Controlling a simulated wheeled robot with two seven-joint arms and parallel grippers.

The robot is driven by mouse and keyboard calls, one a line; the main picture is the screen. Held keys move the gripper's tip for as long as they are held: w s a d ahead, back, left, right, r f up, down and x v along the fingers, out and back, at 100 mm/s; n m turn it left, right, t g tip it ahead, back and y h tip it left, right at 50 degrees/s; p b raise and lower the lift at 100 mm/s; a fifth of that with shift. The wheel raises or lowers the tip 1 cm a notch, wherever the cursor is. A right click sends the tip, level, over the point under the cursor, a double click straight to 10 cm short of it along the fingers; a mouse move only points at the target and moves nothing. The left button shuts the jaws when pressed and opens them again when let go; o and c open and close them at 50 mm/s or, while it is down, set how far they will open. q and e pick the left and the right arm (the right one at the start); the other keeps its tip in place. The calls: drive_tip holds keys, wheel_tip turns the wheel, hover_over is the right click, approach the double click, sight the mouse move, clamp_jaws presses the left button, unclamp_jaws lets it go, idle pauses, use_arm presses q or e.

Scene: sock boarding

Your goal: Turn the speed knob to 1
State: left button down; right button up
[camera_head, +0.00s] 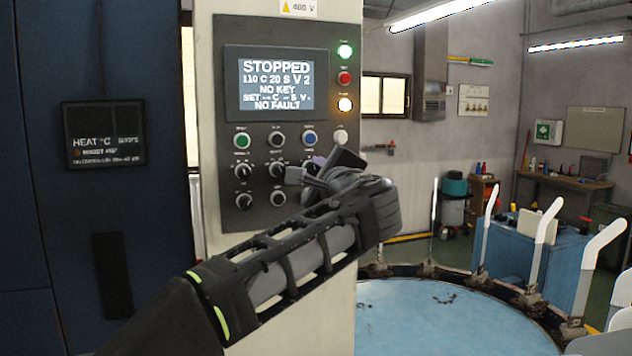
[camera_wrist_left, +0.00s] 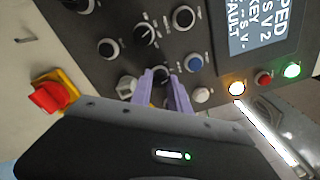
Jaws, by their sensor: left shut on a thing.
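The grey control panel (camera_head: 260,165) has a display (camera_head: 276,84) reading STOPPED, 110 C 20 S V 2, NO KEY and NO FAULT. Several dark knobs sit below it. My left gripper (camera_head: 316,168) is at the panel's right part, below the blue button (camera_head: 309,138). In the left wrist view its purple fingers (camera_wrist_left: 164,88) are shut on a dark knob (camera_wrist_left: 161,75) below the blue button. The fingers hide most of this knob, and its label and pointer cannot be read. The knob to its left (camera_head: 277,169) has white markings. My right gripper is not in view.
A red and yellow switch (camera_wrist_left: 52,96) is near the gripper in the left wrist view. The green (camera_head: 242,140) and white (camera_head: 341,137) buttons flank the top row. A round blue table (camera_head: 450,315) with upright white sock forms (camera_head: 545,240) stands at the right.

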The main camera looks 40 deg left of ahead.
use_arm(q)
drive_tip(key=n+b, duration=0.3)
drive_tip(key=shift+f, duration=0.3)
drive_tip(key=shift+r+n+b, duration=0.15)
drive_tip(key=shift+n+b, duration=1)
drive_tip(key=shift+n, duration=0.75)
drive_tip(key=c, duration=1.3)
unclamp_jaws()
drive_tip(key=shift+r, duration=0.1)
drive_tip(key=shift+o, duration=0.2)
drive_tip(key=b+v, duration=0.2)
drive_tip(key=v, duration=0.6)
